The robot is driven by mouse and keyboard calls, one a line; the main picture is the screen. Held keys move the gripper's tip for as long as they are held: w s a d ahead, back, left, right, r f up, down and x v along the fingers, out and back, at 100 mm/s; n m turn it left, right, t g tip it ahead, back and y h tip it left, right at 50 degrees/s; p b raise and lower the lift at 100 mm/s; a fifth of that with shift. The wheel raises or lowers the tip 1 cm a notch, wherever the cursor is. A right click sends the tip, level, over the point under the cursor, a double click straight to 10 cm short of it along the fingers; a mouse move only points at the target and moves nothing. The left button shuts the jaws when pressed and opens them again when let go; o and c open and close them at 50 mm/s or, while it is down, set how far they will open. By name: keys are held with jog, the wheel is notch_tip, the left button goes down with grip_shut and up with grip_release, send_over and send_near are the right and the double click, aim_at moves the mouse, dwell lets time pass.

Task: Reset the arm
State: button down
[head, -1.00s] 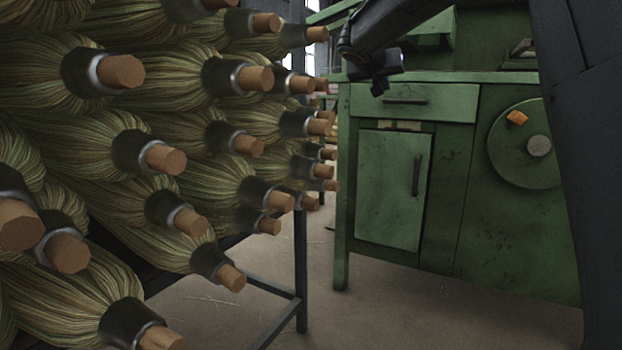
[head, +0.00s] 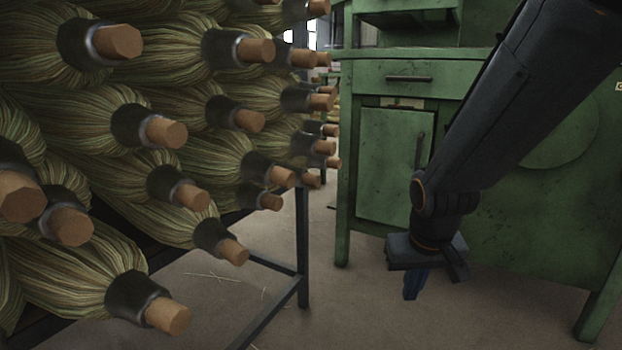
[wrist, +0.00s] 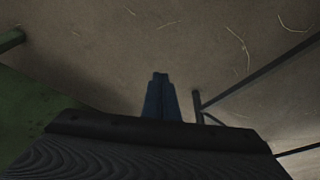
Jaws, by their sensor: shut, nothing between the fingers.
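My gripper (head: 412,292) hangs at the end of my arm, pointing down, in front of the green cabinet in the head view. Its blue fingers are together and hold nothing. In the wrist view the closed fingers (wrist: 160,78) point out over the bare floor. Nothing touches the gripper.
A rack of straw broom heads (head: 70,200) with wooden handle ends fills the left, on a dark metal frame (head: 302,235). The green cabinet (head: 395,165) with drawer and door stands behind my arm. Concrete floor (head: 350,310) with loose straws lies free between them.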

jog(key=s+f, duration=0.2)
jog(key=s, duration=0.3)
jog(key=s+a+r+n+g+y+p, duration=0.25)
jog(key=s+a+r+n+p, duration=0.45)
jog(key=s+a+r+p, duration=1.05)
jog(key=s+d+r+m+p, duration=0.1)
jog(key=d+r+p, duration=0.4)
jog(key=r+p, duration=0.5)
jog(key=s+d+r+m+h+p, duration=0.1)
jog(key=d+r+m+p, duration=0.2)
jog(key=d+r+p, duration=0.3)
jog(key=s+d+r+m+h+p, duration=0.1)
jog(key=d+r+m+p, duration=0.2)
jog(key=r+p, duration=1.3)
jog(key=d+g+p, duration=0.1)
jog(key=d, duration=0.2)
